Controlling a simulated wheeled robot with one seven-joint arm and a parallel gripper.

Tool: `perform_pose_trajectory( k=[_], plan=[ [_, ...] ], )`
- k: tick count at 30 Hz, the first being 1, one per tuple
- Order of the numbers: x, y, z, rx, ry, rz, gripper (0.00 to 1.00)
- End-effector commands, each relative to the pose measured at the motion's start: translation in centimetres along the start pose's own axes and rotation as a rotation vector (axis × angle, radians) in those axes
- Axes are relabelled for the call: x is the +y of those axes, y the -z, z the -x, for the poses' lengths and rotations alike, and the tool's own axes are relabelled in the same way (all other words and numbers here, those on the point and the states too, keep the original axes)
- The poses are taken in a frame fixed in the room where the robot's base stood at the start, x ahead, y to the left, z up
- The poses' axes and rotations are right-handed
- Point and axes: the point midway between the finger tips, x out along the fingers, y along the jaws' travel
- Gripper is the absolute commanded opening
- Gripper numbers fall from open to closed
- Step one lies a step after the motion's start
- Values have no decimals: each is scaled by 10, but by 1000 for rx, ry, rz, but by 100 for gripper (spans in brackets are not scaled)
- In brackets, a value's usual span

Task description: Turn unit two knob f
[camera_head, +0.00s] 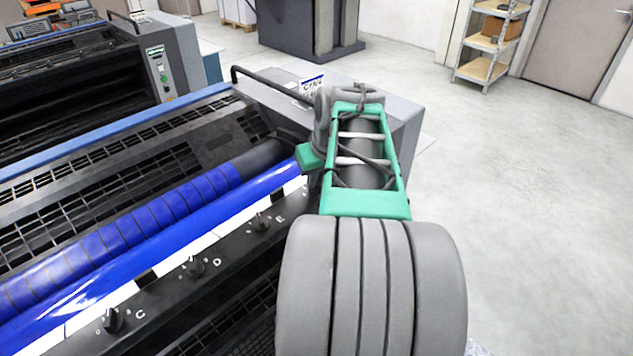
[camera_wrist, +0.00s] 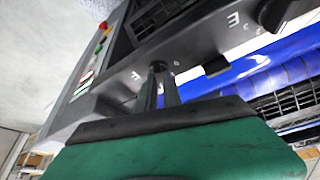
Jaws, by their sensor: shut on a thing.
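Knob f (camera_wrist: 158,66) is a dark round knob on the grey panel, beside a white letter F, in the wrist view. The two dark fingers of my gripper (camera_wrist: 160,82) reach up to it and are shut on it, partly covering it. The way the knob points is too small to tell. In the head view my arm hides knob f and my fingertips. The panel (camera_head: 225,258) runs along the front of the ink unit there.
Knob e (camera_head: 260,224), knob d (camera_head: 193,267) and knob c (camera_head: 112,320) sit along the same panel. A blue inked roller (camera_head: 190,240) lies behind them. Another unit (camera_head: 160,65) stands at the back left. The floor at right (camera_head: 540,200) is clear.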

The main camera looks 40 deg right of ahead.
Motion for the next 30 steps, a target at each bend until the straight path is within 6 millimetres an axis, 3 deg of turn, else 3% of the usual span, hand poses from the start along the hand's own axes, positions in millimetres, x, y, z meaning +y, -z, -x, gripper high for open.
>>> perform_pose_trajectory(
  k=[21, 22, 30],
  plan=[
    [-1, 0, 0, -1, -32, -78, 0],
    [-1, 0, 0, -1, -32, -78, 12],
    [-1, 0, 0, -1, -32, -77, 32]
  ],
)
